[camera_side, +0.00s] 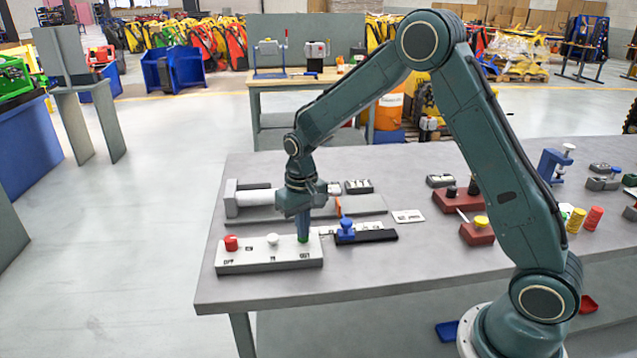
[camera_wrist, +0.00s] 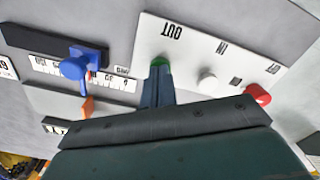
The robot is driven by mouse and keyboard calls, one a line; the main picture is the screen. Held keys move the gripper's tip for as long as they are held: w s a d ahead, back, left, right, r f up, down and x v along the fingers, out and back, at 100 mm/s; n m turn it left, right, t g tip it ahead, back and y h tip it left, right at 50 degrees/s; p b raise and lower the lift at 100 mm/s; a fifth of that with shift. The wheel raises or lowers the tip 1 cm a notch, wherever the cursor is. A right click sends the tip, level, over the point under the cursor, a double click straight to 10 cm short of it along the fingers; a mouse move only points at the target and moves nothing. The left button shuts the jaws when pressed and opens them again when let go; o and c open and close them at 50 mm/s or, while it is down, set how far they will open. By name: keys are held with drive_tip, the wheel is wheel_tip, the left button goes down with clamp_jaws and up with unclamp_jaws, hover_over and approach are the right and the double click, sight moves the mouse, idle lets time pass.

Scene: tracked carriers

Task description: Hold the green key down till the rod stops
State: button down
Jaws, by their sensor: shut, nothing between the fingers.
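The white key panel (camera_side: 262,262) lies near the table's front left, with a red key (camera_side: 231,243), a white key (camera_side: 272,239) and the green key (camera_side: 303,239) marked OUT. My gripper (camera_side: 303,235) is shut and empty, pointing down with its tips at the green key. In the wrist view the tips partly cover the green key (camera_wrist: 160,62); I cannot tell how far it is pressed. Behind stands a grey cylinder unit (camera_side: 256,200); my gripper hides most of its rod. An orange pointer (camera_side: 338,207) stands by the scale (camera_wrist: 110,80).
Dark red blocks (camera_side: 478,233) and small parts stand farther right.

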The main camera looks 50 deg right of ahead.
drive_tip(key=shift+r, duration=1.95)
drive_tip(key=shift+s+r, duration=0.2)
drive_tip(key=shift+r, duration=0.35)
drive_tip(key=s+a+r+n+t, duration=0.1)
drive_tip(key=s+r+t, duration=0.2)
drive_tip(key=s+r, duration=0.95)
drive_tip(key=s+a+r+n+t, duration=0.1)
drive_tip(key=s+r+n+t, duration=0.1)
drive_tip(key=s, duration=1.3)
drive_tip(key=shift+r+t, duration=0.3)
drive_tip(key=shift+r, duration=0.1)
